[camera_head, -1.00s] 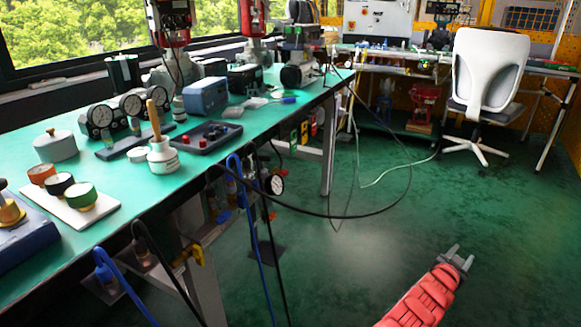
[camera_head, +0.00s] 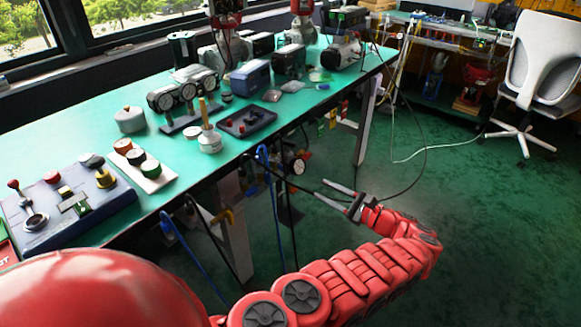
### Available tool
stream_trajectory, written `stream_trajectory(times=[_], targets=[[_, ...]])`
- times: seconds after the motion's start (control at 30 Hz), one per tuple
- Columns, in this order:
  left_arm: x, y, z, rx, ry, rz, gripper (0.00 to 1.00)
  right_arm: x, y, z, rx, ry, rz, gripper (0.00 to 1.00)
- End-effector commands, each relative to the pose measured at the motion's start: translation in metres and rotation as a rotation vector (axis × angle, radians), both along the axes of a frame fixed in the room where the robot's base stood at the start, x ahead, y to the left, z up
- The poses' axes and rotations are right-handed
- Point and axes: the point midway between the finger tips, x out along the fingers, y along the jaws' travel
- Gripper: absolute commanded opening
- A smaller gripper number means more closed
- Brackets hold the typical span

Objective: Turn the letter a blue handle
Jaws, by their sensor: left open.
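Two blue curved, tube-like parts hang at the front edge of the green bench: one near the middle (camera_head: 264,160) and one lower left (camera_head: 176,232). I cannot tell whether either is the blue handle, and no letter a is legible. My left gripper (camera_head: 320,189) is open and empty, its two grey fingers pointing left, out over the floor in front of the bench. It is right of the middle blue part and apart from the bench edge. My right gripper is not in view.
On the green bench (camera_head: 90,117) stand a blue control box (camera_head: 100,221), knobs on a white plate (camera_head: 155,181), gauges (camera_head: 186,91) and a dark tray (camera_head: 231,127). A black cable loops near the gripper. A white chair (camera_head: 545,55) stands back right; the floor between is free.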

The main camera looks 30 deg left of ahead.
Motion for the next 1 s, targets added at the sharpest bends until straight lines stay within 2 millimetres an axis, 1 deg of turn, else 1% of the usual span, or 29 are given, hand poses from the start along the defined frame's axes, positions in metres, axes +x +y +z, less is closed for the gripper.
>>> stream_trajectory(times=[0.03,0.2,0.4,0.5,0.6,0.7,1.0], targets=[[0.001,0.013,0.005,0.000,0.000,0.002,0.42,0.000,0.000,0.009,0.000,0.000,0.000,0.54],[0.003,0.054,0.003,-0.002,0.001,0.003,0.42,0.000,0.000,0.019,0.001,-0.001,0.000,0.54],[0.007,0.099,-0.001,-0.003,-0.001,0.002,0.42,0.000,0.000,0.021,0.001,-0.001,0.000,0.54],[0.009,0.115,-0.002,-0.006,-0.002,-0.002,0.42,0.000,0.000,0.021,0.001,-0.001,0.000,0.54],[0.010,0.126,-0.002,-0.005,-0.003,-0.002,0.42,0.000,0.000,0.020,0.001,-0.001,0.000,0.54],[0.011,0.134,-0.001,-0.005,-0.003,-0.002,0.42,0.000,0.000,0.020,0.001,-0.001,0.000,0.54],[0.011,0.137,-0.001,-0.005,-0.003,-0.003,0.42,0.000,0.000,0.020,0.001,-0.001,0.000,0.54]])
